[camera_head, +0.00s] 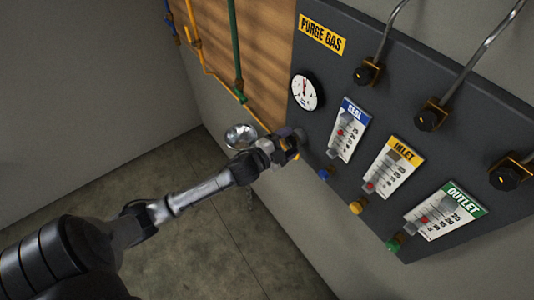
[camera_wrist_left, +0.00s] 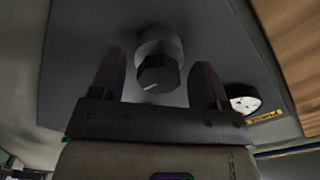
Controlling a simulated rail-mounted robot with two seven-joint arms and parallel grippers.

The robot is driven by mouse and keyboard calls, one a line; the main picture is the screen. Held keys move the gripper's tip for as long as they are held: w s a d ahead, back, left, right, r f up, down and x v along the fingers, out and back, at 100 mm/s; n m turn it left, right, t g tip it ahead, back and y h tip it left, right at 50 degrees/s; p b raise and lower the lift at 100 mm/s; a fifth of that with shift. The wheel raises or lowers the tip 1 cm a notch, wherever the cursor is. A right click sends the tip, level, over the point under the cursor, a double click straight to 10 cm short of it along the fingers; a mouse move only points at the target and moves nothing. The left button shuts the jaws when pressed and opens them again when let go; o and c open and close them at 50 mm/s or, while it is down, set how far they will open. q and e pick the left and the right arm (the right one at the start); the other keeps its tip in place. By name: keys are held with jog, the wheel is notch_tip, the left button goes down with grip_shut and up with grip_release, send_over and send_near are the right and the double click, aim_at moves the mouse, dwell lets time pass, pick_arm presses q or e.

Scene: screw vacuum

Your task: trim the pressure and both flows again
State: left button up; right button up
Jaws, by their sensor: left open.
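The dark purge gas panel (camera_head: 330,60) carries a round white pressure gauge (camera_head: 306,91) and three flow meters: blue SEAL (camera_head: 350,128), yellow INLET (camera_head: 393,167) and green OUTLET (camera_head: 446,211). Red marks show low on their scales. Below them are a blue knob (camera_head: 325,174), a yellow knob (camera_head: 356,207) and a green knob (camera_head: 394,245). My left gripper (camera_head: 299,143) is at the panel's left edge, below the gauge. In the left wrist view a black knob (camera_wrist_left: 157,75) with a white mark sits between its open fingers, with gaps on both sides. My right gripper is not in view.
Black valves with brass fittings (camera_head: 369,72) and steel pipes line the panel's upper right. A wooden board (camera_head: 262,40) with coloured pipes is on the left. A shiny bowl (camera_head: 241,136) is behind my left wrist. The floor (camera_head: 190,240) is clear.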

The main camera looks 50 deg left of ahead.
pick_arm(q)
jog(key=s+b, duration=0.1)
jog(key=s, duration=1)
jog(key=shift+s+a, duration=0.4)
jog(key=shift+a, duration=0.05)
